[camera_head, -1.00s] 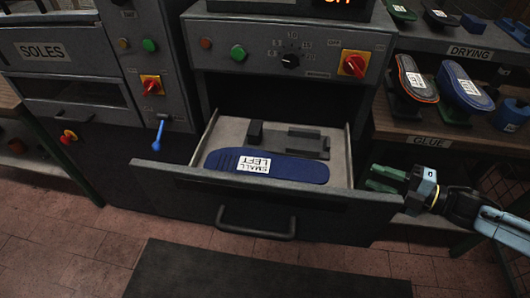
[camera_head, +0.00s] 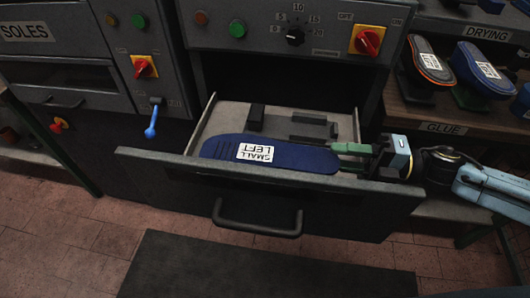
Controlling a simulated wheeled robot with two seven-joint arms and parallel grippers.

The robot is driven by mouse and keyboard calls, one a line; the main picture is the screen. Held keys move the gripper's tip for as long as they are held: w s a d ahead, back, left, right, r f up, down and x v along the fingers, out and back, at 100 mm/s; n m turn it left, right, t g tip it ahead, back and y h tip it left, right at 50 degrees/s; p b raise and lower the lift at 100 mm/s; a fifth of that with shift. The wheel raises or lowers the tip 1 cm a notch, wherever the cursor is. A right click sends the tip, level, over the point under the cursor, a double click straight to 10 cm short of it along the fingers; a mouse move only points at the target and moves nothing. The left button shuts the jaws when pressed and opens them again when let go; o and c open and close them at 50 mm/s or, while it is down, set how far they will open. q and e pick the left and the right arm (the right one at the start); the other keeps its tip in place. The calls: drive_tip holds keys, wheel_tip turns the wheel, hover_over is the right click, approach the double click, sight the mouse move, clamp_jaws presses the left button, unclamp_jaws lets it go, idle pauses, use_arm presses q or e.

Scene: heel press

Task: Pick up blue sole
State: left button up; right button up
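The blue sole (camera_head: 220,147) lies in the open drawer (camera_head: 175,165) of the middle machine, long side along the drawer front. Its white label (camera_head: 255,152) reads "SMALL LEFT". My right gripper (camera_head: 343,155), with green fingers, reaches in over the drawer's right side. Its fingertips are at the right end of the sole; the fingers look apart, and I cannot tell if they touch it. My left gripper is not in view.
Dark blocks (camera_head: 308,130) stand in the drawer behind the sole. The drawer handle (camera_head: 257,222) sticks out in front. A blue lever (camera_head: 151,130) is at left.

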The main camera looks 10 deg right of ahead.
sight(320, 152)
drive_tip(key=x, duration=0.4)
drive_tip(key=shift+w+a, duration=0.25)
drive_tip(key=shift+a, duration=0.05)
clamp_jaws()
